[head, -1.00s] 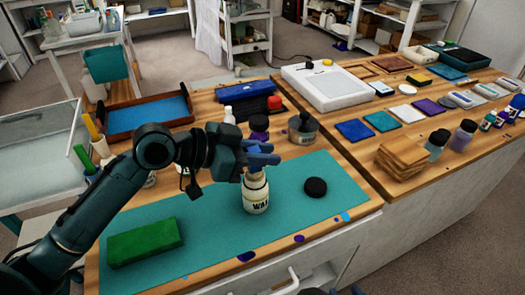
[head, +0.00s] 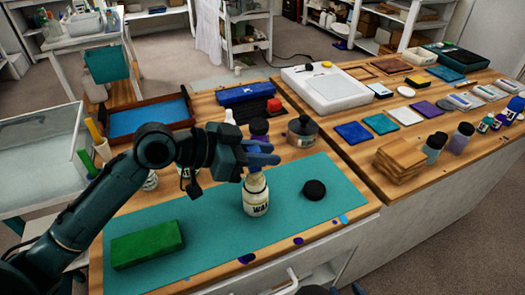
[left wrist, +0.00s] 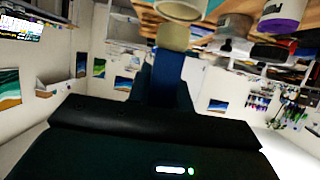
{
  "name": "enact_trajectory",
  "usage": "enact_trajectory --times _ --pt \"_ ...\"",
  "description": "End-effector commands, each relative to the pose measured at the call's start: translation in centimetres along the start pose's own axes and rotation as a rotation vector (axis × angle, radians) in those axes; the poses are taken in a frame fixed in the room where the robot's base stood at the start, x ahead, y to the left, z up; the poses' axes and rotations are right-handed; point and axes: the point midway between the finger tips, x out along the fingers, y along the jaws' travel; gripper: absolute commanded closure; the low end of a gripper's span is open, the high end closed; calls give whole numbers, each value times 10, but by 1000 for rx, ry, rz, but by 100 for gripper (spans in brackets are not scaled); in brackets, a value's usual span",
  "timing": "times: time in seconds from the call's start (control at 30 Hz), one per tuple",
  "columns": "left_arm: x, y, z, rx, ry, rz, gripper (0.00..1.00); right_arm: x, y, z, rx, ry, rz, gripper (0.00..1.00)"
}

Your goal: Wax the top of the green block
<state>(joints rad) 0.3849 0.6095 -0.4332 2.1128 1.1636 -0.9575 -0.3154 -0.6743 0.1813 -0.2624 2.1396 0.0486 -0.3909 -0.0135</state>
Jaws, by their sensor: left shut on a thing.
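The green block (head: 147,244) lies flat on the teal mat (head: 205,262) at its left end. A cream bottle with a dark "WAX" label (head: 256,200) stands upright on the mat, right of the block. A round black cap (head: 314,189) lies on the mat right of the bottle. Dark parts at the head view's bottom edge may be my right gripper, but its jaws are unclear.
A brown tray with a blue inside (head: 150,117) is at the back left. Wood pieces (head: 402,160) are stacked on the right table. The mat is clear between block and bottle.

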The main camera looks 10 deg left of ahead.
Motion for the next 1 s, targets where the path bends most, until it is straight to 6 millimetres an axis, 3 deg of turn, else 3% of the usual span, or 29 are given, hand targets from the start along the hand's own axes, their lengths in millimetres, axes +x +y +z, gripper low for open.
enact_trajectory --times 0.6,1.0 --pt "-21 0 -50 3 4 -1 100 -15 9 -9 0 -74 41 64" --pt "-21 0 -51 3 5 -1 100 -14 16 -3 -1 -89 55 64"
